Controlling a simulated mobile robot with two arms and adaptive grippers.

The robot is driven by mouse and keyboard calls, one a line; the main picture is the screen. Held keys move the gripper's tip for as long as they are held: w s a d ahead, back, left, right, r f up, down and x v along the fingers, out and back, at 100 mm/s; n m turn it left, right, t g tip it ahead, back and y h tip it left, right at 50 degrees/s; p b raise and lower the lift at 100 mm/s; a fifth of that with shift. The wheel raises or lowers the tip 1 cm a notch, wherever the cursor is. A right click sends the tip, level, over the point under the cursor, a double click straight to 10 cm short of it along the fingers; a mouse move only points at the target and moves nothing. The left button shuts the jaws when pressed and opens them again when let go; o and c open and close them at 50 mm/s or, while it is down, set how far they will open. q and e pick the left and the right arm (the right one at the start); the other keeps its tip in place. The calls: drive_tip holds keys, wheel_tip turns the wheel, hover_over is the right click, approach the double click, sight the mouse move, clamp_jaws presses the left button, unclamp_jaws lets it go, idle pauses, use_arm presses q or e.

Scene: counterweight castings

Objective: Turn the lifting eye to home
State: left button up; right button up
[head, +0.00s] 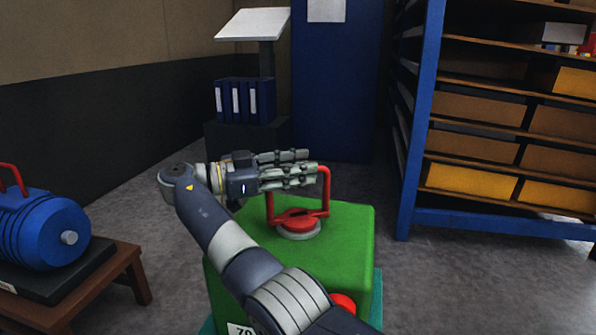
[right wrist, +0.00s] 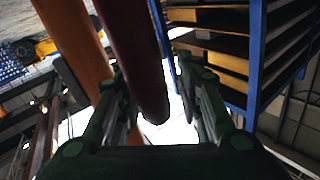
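The lifting eye is a red rectangular loop (head: 326,192) rising from a red hub on a pale ring (head: 299,234), on top of a green casting (head: 345,235). My right gripper (head: 312,164) reaches in from the left at the height of the loop's top and partly covers it. In the right wrist view, the fingers are apart. A dark red bar (right wrist: 137,55) runs between them, nearer the left finger, with a gap to the right finger. Whether it touches a finger, I cannot tell. My left gripper is not in view.
A red knob (head: 343,301) shows at the casting's front. A blue motor-like casting (head: 40,228) sits on a wooden stand (head: 125,262) at left. A blue-framed shelf (head: 415,150) stands at right, a blue cabinet (head: 335,85) behind. Grey floor is clear on both sides.

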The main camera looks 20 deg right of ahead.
wheel_tip(320, 180, up, 9)
drive_tip(key=shift+r, duration=0.1)
idle(0.3)
